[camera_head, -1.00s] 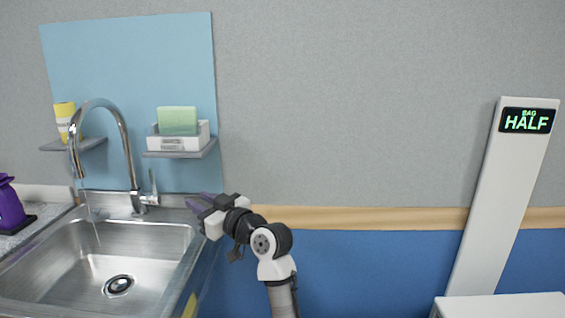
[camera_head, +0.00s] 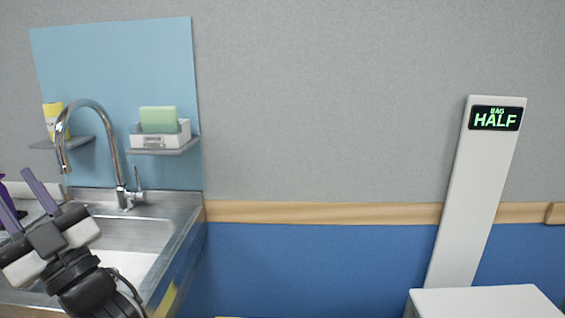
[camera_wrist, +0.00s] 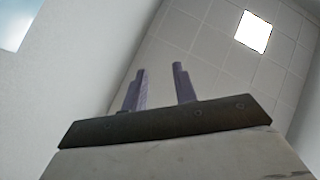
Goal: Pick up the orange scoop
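No orange scoop shows in either view. My gripper (camera_head: 22,200) is at the lower left of the head view, in front of the sink, with its two purple fingers pointing up and to the left. In the wrist view my gripper (camera_wrist: 160,85) has its fingers apart with nothing between them. Behind them are only a wall and the ceiling.
A steel sink (camera_head: 180,215) with a curved faucet (camera_head: 120,150) is at left. Shelves hold a yellow bottle (camera_head: 52,118) and a white box (camera_head: 160,138) with a green sponge (camera_head: 158,118). A white stand (camera_head: 470,200) reads "BAG HALF", with a white box-like surface (camera_head: 485,302) at its foot.

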